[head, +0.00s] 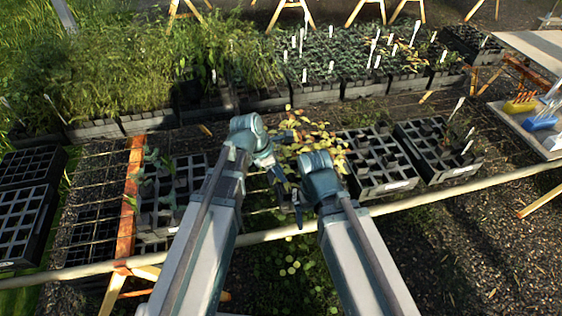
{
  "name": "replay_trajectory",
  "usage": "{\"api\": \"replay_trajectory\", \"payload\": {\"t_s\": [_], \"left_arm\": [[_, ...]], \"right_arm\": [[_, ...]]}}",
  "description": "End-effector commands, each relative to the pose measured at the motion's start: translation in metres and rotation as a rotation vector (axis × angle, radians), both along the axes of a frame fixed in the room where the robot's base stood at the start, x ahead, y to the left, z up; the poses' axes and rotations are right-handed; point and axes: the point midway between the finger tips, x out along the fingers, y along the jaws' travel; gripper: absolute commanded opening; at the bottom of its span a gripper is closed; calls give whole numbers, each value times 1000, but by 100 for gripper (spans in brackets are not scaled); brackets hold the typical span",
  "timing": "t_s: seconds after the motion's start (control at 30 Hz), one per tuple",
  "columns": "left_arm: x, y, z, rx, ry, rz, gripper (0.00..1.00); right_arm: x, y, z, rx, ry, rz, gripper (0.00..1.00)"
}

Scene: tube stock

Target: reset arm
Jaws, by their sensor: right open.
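My two grey arms reach forward from the bottom edge over the staging. My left gripper (279,157) is the higher one, just right of its wrist, over the middle of the bench near yellowish leafy plants (308,138). Its fingers are small and dark, and I cannot tell how far apart they are. I see nothing clearly held in it. My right gripper (290,203) is lower, left of its own wrist and close to the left arm. It is open, and I see nothing between its fingers.
Black cell trays stand left (25,208) and right (377,184) of my arms, with another farther right (440,172). A pale pole (450,192) crosses in front. Several planted trays (340,92) line the back. A table (508,113) at right bears yellow and blue items.

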Motion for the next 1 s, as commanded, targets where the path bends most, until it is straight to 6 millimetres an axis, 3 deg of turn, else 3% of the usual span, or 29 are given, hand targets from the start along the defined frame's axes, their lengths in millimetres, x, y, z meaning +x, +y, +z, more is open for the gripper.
{"api": "replay_trajectory", "payload": {"t_s": [0.23, 0.37, 0.8, 1.0], "left_arm": [[-2, 0, 0, 6, -5, -18, 36], [-16, -4, -3, 57, -41, -176, 36], [-102, -4, -16, 342, -208, -1414, 36], [-130, 3, -17, 384, -218, -1909, 36]], "right_arm": [[0, 0, 0, 0, 0, 0, 100], [0, 0, 0, 0, 0, 0, 100], [0, 0, 0, 0, 0, 0, 100], [0, 0, 0, 0, 0, 0, 100]]}}
